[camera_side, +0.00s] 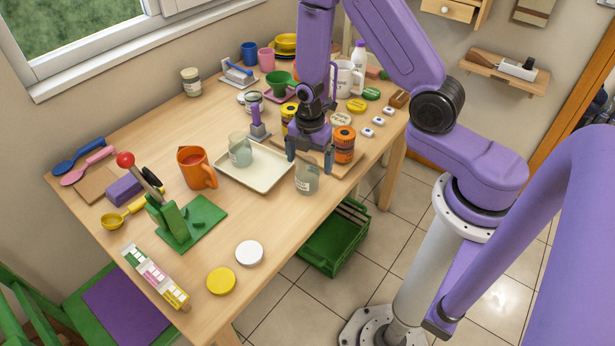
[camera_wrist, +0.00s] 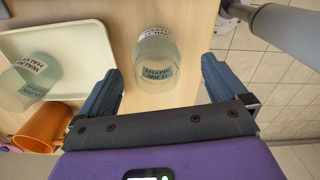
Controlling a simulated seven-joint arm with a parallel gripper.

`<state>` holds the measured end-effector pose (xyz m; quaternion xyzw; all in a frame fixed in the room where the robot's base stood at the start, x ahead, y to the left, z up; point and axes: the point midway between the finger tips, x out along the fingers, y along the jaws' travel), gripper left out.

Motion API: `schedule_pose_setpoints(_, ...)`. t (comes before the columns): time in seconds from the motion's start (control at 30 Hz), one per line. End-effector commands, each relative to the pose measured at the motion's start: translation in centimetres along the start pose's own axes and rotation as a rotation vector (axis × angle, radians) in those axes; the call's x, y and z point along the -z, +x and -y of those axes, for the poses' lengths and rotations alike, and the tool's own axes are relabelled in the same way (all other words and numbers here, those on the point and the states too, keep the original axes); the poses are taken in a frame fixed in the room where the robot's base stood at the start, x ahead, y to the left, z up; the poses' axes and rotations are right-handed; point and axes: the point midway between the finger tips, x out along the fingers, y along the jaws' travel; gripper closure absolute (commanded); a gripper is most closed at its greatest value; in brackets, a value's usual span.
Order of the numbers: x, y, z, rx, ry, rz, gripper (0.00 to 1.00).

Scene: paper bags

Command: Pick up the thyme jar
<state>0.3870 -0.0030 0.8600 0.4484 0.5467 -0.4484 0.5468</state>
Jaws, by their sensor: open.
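My gripper (camera_side: 309,159) is open and points down just above the jar, one finger to each side. I cannot tell whether the fingers touch it. A similar jar (camera_side: 240,152), labelled walnut halves in the wrist view (camera_wrist: 28,82), is on or by the cream tray, to the left.
The cream tray (camera_side: 262,183) lies left of the thyme jar. An orange mug (camera_side: 193,167) stands farther left. An orange-labelled jar (camera_side: 344,142) stands close on the right of my gripper. The table's front edge is near, with a green crate (camera_side: 335,243) below.

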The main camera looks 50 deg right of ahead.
Motion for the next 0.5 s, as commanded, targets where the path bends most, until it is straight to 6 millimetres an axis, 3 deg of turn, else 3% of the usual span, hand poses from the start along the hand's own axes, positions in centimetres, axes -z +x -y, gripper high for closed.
schedule_pose_setpoints(0.17, 0.0, 0.7, -0.1, 0.0, 0.0, 0.0, 0.01)
schedule_pose_setpoints(0.5, 0.2, 4.4, -0.4, 0.003, 0.0, -0.001, 0.01)
